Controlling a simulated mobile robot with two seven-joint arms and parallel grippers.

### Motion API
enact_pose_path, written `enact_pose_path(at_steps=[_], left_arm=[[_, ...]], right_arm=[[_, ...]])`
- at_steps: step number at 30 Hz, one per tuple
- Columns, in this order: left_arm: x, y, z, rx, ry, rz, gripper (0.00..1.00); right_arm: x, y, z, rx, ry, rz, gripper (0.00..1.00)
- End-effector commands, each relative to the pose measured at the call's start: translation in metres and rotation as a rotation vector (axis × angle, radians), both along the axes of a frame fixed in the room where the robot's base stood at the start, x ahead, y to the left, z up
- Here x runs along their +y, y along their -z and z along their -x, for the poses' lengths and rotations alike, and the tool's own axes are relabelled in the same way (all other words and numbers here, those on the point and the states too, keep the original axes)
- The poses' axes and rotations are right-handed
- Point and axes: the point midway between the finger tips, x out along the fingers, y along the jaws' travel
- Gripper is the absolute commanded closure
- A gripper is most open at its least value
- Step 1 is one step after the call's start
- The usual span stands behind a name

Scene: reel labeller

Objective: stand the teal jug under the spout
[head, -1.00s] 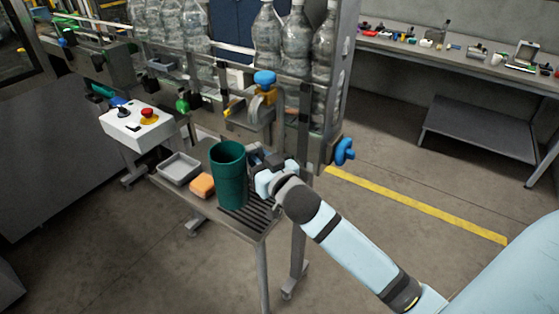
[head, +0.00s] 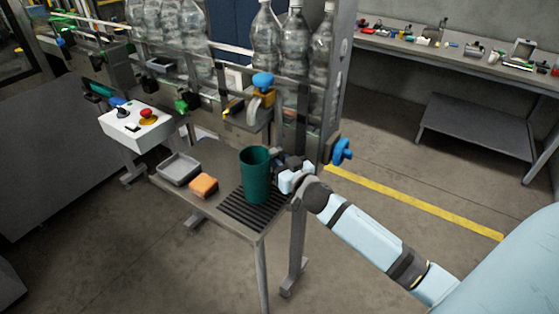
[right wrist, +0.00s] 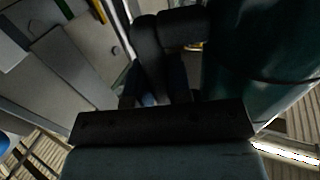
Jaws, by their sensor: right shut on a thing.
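The teal jug (head: 256,176) is upright, over the back part of the dark slatted drip grate (head: 246,211). I cannot tell if its base touches the grate. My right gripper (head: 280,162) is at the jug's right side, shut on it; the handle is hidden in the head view. In the right wrist view the jug (right wrist: 268,65) fills the right side, beside the dark fingers (right wrist: 168,60). The tap with a blue knob (head: 263,80) and brass-coloured body is above and behind the jug; its spout's outlet is hard to make out. My left gripper is out of view.
An orange sponge (head: 204,185) and a grey tray (head: 179,168) are left of the grate on the small table. A white control box (head: 135,125) with a red button stands farther left. A blue handwheel (head: 342,151) sticks out behind my right gripper. Bottles (head: 267,35) stand behind.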

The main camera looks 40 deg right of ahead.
Motion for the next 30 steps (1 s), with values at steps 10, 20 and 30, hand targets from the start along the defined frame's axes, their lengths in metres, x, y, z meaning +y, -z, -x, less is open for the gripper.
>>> enact_pose_path(at_steps=[10, 20, 30], left_arm=[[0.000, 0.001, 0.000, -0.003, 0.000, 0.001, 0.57], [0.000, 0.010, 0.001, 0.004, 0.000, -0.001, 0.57], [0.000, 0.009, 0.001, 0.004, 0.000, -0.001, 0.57]], right_arm=[[0.000, 0.004, 0.000, -0.001, -0.001, -0.001, 1.00], [0.000, 0.014, 0.000, 0.001, -0.001, -0.001, 1.00], [0.001, 0.016, 0.000, 0.005, -0.001, -0.001, 0.56]])
